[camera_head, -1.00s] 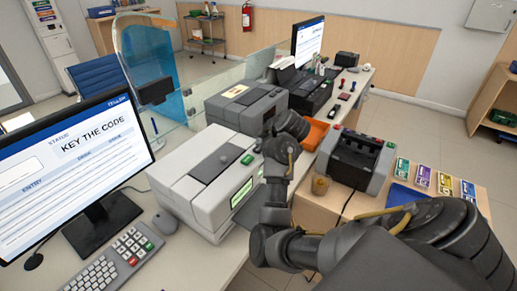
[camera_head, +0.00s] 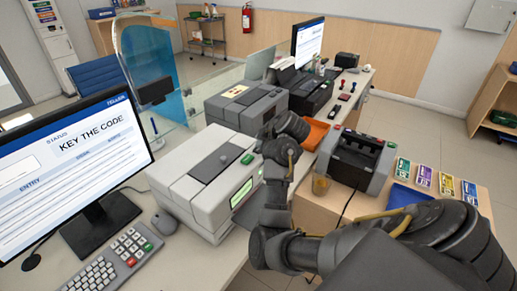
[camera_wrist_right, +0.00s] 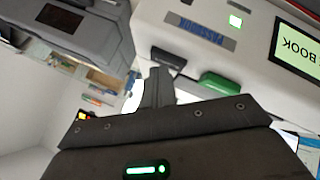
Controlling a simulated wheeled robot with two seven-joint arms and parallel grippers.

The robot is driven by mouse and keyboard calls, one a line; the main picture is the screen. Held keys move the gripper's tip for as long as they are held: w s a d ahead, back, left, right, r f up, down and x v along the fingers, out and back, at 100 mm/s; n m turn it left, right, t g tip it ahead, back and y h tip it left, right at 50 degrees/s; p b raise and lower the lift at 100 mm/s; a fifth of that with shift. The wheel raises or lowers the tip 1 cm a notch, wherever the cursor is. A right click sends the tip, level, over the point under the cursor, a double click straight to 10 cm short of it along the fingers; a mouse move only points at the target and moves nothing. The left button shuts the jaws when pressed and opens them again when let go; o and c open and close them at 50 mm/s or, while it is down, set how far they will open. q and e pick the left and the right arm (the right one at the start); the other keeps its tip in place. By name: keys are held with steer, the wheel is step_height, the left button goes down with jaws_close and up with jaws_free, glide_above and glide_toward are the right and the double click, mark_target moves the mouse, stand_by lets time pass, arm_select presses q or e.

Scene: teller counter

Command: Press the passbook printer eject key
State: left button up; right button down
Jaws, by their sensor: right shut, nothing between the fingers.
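The passbook printer (camera_head: 195,190) is a pale grey box on the counter, with a lit green screen on its front. I cannot read a marking on either key. My right gripper (camera_head: 264,138) is shut and empty at the printer's far front corner. In the right wrist view its fingertips (camera_wrist_right: 160,76) are close to the dark key; I cannot tell whether they touch. My left gripper is out of view.
A second grey machine (camera_head: 245,107) stands behind the printer. A monitor (camera_head: 70,150) and keypad (camera_head: 112,262) are at left. A note counter (camera_head: 355,160) stands on the lower desk at right, beside an orange tray (camera_head: 314,134).

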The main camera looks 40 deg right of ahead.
steer(key=shift+r+p, duration=0.6)
steer(key=shift+r, duration=0.3)
step_height(320, 180, up, 5)
steer(key=p, duration=0.4)
stand_by(1.0)
